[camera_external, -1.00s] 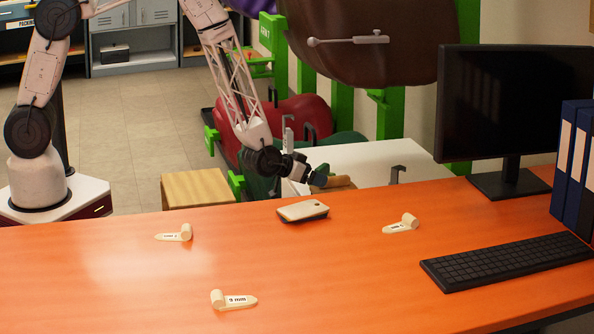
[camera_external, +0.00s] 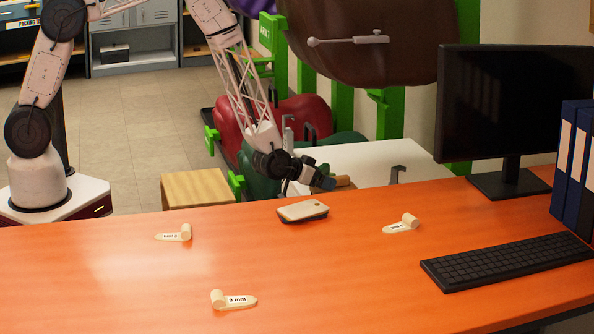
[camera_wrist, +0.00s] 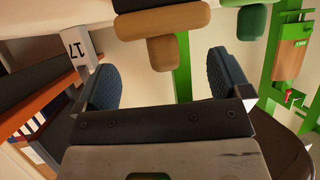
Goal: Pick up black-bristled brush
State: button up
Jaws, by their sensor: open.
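In the wrist view a tan wooden body with a short knob (camera_wrist: 155,24) and a dark part along its upper edge lies ahead of my gripper; it looks like the black-bristled brush, cut off by the frame's top. My gripper (camera_wrist: 163,65) is open and empty, its two blue-grey finger pads on either side of the knob's line. I cannot tell whether the knob is between the fingertips. In the external view my gripper (camera_external: 323,181) is over the near side of the white table, and a small brown piece of the brush (camera_external: 342,182) shows just behind it, mostly hidden.
The white table (camera_external: 365,158) carries grey clamps (camera_external: 398,174). The orange desk (camera_external: 330,270) in front holds a phone-like device (camera_external: 303,210), labelled tags (camera_external: 235,301), a keyboard (camera_external: 510,260) and a monitor (camera_external: 512,110). A green rounded piece (camera_wrist: 252,20) is beside the brush.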

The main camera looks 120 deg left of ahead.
jog(key=shift+x, duration=1.7)
jog(key=shift+c, duration=0.4)
jog(key=c, duration=1)
